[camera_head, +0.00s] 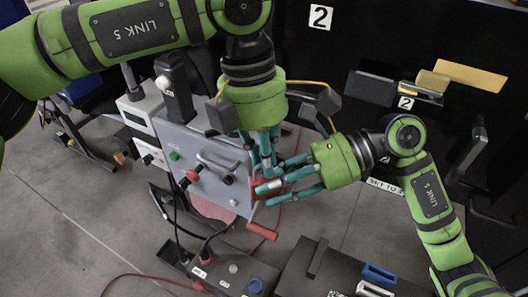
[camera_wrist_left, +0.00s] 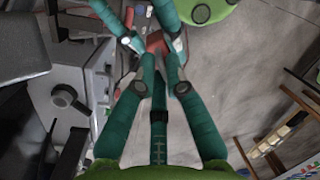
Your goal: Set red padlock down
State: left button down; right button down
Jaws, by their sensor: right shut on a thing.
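The red padlock is mostly hidden by fingers. A red part of it (camera_wrist_left: 155,41) shows in the left wrist view between teal fingertips. My right gripper (camera_head: 270,187) comes in from the right in the head view and is shut on the red padlock beside the right edge of the grey panel box (camera_head: 207,165). My left gripper (camera_head: 267,165) points down from above, its fingertips close to the right gripper's fingers. In the left wrist view my left gripper (camera_wrist_left: 160,72) has a gap between its fingers, just short of the red part. I cannot tell whether they touch it.
The panel box carries a handle, knobs and red parts. A red bar (camera_head: 262,230) sticks out below the grippers. A dark control box (camera_head: 232,270) with cables stands in front. A dark case (camera_head: 330,272) lies at the bottom. Grey floor (camera_head: 80,230) is open at left.

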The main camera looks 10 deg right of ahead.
jog(key=c, duration=0.8)
grip_release()
